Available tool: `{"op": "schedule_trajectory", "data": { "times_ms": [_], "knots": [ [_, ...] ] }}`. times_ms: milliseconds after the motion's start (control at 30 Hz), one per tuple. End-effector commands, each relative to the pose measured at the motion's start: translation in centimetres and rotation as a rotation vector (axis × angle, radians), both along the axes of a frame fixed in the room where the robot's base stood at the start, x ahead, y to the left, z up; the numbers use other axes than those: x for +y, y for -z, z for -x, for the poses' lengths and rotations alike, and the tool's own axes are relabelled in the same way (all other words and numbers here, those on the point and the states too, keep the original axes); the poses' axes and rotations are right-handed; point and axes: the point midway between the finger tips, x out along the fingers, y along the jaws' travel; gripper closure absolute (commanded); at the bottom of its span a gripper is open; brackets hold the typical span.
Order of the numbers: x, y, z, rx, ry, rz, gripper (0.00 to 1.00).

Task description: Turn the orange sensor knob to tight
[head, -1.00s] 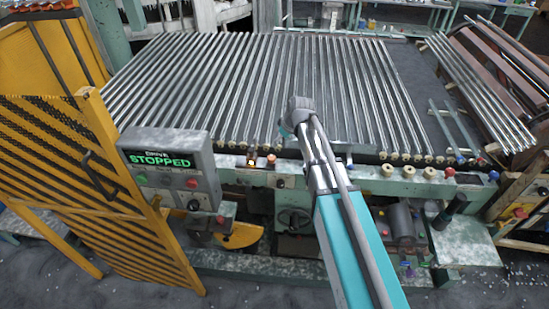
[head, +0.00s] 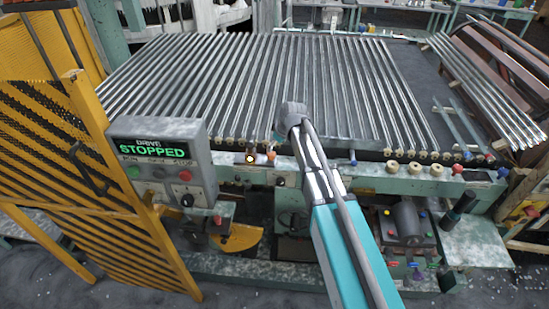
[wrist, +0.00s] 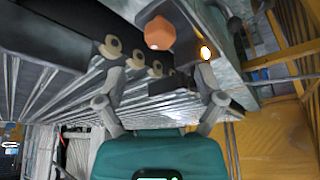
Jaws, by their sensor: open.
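The orange sensor knob (head: 271,155) is on the green front rail of the tube table, just right of a lit amber lamp (head: 250,158). In the wrist view the knob (wrist: 160,32) is faceted and lies beyond the fingertips, near the middle of the gap between them; the lamp (wrist: 205,52) glows to its right. My gripper (wrist: 160,68) is open and empty, its fingers apart and not on the knob. In the head view my gripper (head: 279,134) is just above the knob, mostly hidden by my wrist. The knob's setting mark cannot be made out.
A control box (head: 160,160) reading "DRIVE STOPPED" stands left of the knob, beside a yellow slatted guard (head: 90,200).

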Motion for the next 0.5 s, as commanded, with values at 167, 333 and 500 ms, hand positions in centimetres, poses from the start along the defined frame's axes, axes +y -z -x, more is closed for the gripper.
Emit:
{"op": "schedule_trajectory", "data": {
  "times_ms": [167,333,500],
  "knots": [
    [0.5,1.8,-0.4,0.000,0.000,0.000,0.13],
    [0.9,3.1,-0.8,0.000,0.000,0.000,0.13],
    [1.3,4.4,-1.1,0.000,0.000,0.000,0.13]
  ]
}}
